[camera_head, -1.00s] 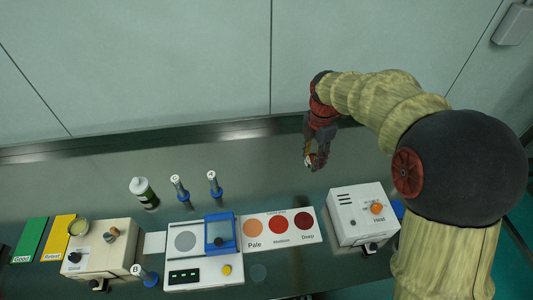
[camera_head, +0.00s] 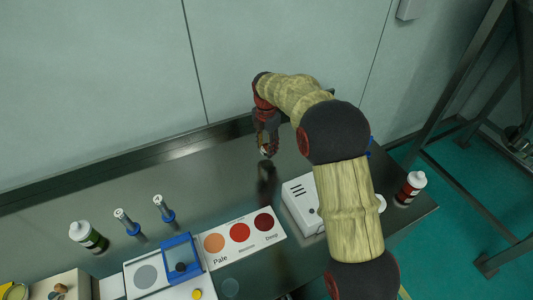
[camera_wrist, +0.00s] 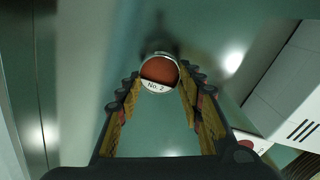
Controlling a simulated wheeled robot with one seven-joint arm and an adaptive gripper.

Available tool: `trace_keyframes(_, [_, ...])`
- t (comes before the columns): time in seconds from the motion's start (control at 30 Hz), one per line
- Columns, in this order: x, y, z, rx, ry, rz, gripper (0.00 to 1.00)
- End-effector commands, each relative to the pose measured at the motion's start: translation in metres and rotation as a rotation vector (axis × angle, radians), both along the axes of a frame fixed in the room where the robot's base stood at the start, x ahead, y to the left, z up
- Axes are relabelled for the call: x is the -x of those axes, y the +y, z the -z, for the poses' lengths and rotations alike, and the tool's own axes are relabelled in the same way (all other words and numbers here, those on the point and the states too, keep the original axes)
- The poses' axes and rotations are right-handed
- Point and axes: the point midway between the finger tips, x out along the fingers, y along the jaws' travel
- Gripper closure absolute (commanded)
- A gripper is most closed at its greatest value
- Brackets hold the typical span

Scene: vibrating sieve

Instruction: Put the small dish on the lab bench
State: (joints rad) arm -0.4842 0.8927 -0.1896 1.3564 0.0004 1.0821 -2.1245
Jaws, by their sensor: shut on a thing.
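The small dish (camera_wrist: 160,70) is a round cup with red-brown contents and a white label reading "No. 2". My gripper (camera_head: 266,152) is shut on it, with the dish between the fingertips in the wrist view (camera_wrist: 160,82). In the head view the dish is a tiny light spot at the fingertips. It appears to be held above the lab bench (camera_head: 205,180), at the bench's back part. A dark reflection or shadow lies on the bench below the gripper.
A white box (camera_head: 300,203) stands right of the colour card (camera_head: 242,262) marked Pale to Deep. A red-brown bottle (camera_head: 408,190) stands at the right end. The bench's back middle is clear.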

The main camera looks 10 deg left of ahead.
Motion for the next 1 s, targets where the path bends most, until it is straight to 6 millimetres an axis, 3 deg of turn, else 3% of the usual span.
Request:
trace_keyframes(0.17, [-0.006,0.000,0.009,0.001,0.001,0.001,0.86])
trace_keyframes(0.4, [-0.007,0.000,0.039,0.000,0.000,0.000,0.86])
trace_keyframes(0.77, [-0.007,0.000,0.041,0.000,0.000,0.000,0.86])
trace_keyframes(0.8, [-0.007,0.000,0.040,0.000,0.000,0.000,0.61])
trace_keyframes(1.0, [-0.007,0.000,0.040,0.000,0.000,0.000,0.50])
